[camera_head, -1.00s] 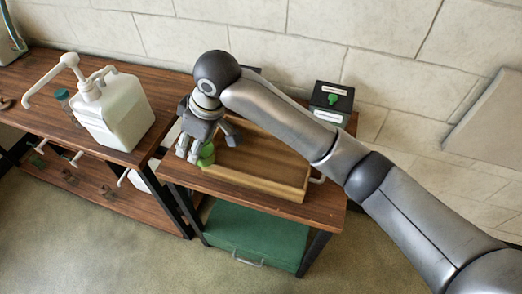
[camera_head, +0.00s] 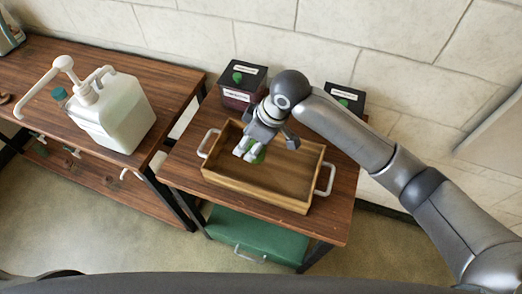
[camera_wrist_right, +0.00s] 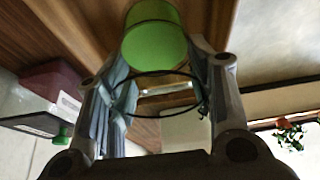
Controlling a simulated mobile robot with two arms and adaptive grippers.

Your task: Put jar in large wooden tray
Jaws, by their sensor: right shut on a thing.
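The large wooden tray (camera_head: 280,200) lies on the right-hand table, with a white handle at each end. My right gripper (camera_head: 248,154) is over the tray's inside, pointing down, and is shut on the green jar (camera_head: 259,156). The jar is mostly hidden by the fingers in the head view. In the right wrist view the jar's green round part (camera_wrist_right: 153,42) shows between the fingers. I cannot tell whether its bottom touches the tray floor. My left gripper is not in view.
Two dark-lidded containers stand behind the tray, one at back left (camera_head: 238,88) and one at back right (camera_head: 345,98). A white pump bottle (camera_head: 122,118) stands on the left table. A green box (camera_head: 258,236) sits on the shelf below. The tray's right part looks empty.

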